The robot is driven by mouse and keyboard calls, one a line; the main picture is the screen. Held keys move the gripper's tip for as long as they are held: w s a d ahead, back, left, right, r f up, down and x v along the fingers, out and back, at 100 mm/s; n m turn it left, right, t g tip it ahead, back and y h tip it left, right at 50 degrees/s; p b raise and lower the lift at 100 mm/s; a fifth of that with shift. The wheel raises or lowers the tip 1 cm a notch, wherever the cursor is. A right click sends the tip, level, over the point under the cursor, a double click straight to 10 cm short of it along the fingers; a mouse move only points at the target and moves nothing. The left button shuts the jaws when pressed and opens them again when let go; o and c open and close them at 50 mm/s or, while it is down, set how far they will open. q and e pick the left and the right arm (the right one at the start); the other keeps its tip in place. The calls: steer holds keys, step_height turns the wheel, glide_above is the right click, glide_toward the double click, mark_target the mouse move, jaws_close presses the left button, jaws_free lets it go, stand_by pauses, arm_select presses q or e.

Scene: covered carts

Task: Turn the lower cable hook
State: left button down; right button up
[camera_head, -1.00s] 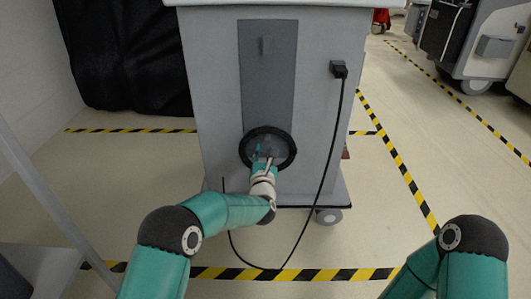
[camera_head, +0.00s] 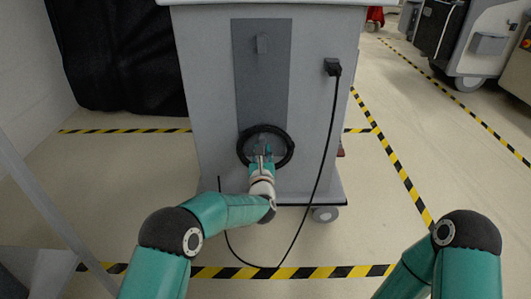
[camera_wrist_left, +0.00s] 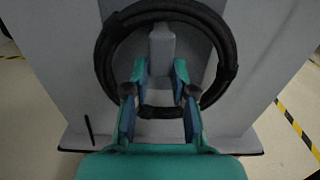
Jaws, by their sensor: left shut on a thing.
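The lower cable hook (camera_wrist_left: 162,48) is a small grey block on the cart's grey back panel, inside a coiled black cable (camera_wrist_left: 106,55). In the head view the coil (camera_head: 287,156) hangs low on the panel and my gripper mostly hides the hook. My left gripper (camera_head: 262,158) reaches into the middle of the coil. In the left wrist view its two fingertips (camera_wrist_left: 161,75) are on either side of the hook, shut on it. The upper cable hook (camera_head: 262,44) sticks out higher on the panel. My right arm shows at the lower right; its gripper is out of view.
The grey cart (camera_head: 205,75) stands on casters (camera_head: 325,214). A black plug (camera_head: 333,67) sits on its right side, and its cable (camera_head: 316,178) hangs to the floor. A black cover (camera_head: 115,60) stands behind on the left. Open floor lies to the right.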

arm_select(q)
steer(key=c, duration=1.2)
jaws_free()
steer(key=shift+f, duration=0.55)
steer(key=shift+o, duration=1.2)
steer(key=shift+r, duration=0.35)
steer(key=s, duration=1.2)
steer(key=shift+a+f, duration=0.1)
